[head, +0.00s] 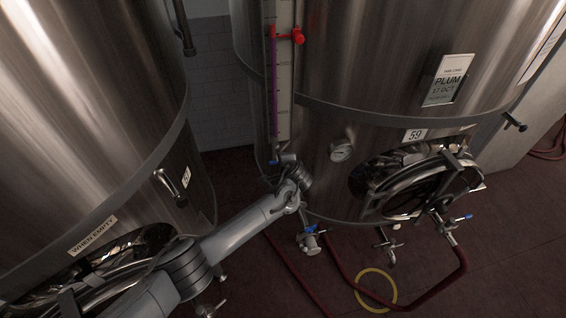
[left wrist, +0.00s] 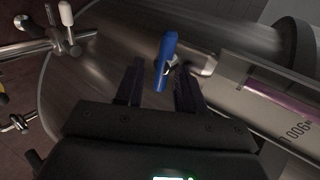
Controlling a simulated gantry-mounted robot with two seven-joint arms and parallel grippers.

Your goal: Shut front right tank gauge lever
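The front right tank (head: 365,70) is the steel one labelled 59, with a tall gauge (head: 284,85) on its left side. The gauge's blue lever shows as a small blue spot (head: 273,162) at the gauge's foot, mostly hidden by my left wrist. In the left wrist view the blue lever (left wrist: 166,62) stands between the fingertips of my left gripper (left wrist: 160,82). The fingers are apart, with a visible gap on each side of the lever. Contact cannot be told. My right gripper is in neither view.
A red knob (head: 297,36) sticks out high on the gauge. A dial (head: 342,150), a round hatch (head: 425,190) and valves are on the tank's lower front. Another steel tank (head: 75,110) stands at left. Red hoses (head: 345,285) lie on the floor.

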